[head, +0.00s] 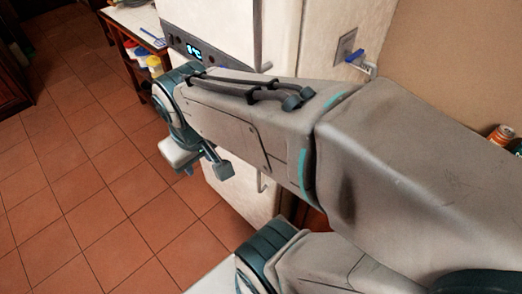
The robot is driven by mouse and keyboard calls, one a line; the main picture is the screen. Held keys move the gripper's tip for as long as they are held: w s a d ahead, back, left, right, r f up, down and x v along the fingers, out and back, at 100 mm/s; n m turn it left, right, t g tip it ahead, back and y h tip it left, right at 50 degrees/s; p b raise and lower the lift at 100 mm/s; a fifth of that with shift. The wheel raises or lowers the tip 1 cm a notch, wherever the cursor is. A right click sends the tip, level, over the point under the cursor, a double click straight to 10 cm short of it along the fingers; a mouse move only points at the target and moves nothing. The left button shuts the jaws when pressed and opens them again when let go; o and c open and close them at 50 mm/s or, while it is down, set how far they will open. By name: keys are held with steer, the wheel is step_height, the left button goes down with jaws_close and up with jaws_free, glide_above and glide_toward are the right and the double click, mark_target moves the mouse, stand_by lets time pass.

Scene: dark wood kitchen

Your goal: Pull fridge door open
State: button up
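The fridge (228,22) is white and stands at the top middle of the head view, with a dark display panel (190,48) on its upper front. A slim vertical handle (257,36) shows on the upper door, and part of a lower handle (262,180) shows below my arm. I see no open gap at the doors, but my arm hides much of the front. My gripper (187,160) is at the far end of the arm, low in front of the fridge and left of the lower handle. Its fingers are mostly hidden, and no hold on a handle shows.
A wooden side table (128,40) with a blue spatula (152,36) and several containers stands left of the fridge. A wall socket (345,46) with a blue plug is at the right. An orange can (501,134) is at the right edge. The tiled floor (75,190) at left is clear.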

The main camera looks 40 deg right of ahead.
steer(key=w+d+f+n+g+h+b, duration=0.2)
steer(key=w+d+f+n+h+b, duration=0.25)
steer(key=f, duration=0.45)
steer(key=w+d+f+n+g+h+b, duration=0.1)
steer(key=w+f+n+h+b, duration=0.15)
steer(key=f+n+h, duration=0.55)
steer(key=w+d+f+n+g+h+b, duration=0.25)
steer(key=f+n+h+b, duration=0.2)
steer(key=f, duration=0.55)
steer(key=s+d+m+p, duration=0.1)
steer(key=d+p, duration=0.1)
steer(key=d, duration=1.2)
steer(key=shift+s+p, duration=0.3)
steer(key=shift+d, duration=0.1)
jaws_close()
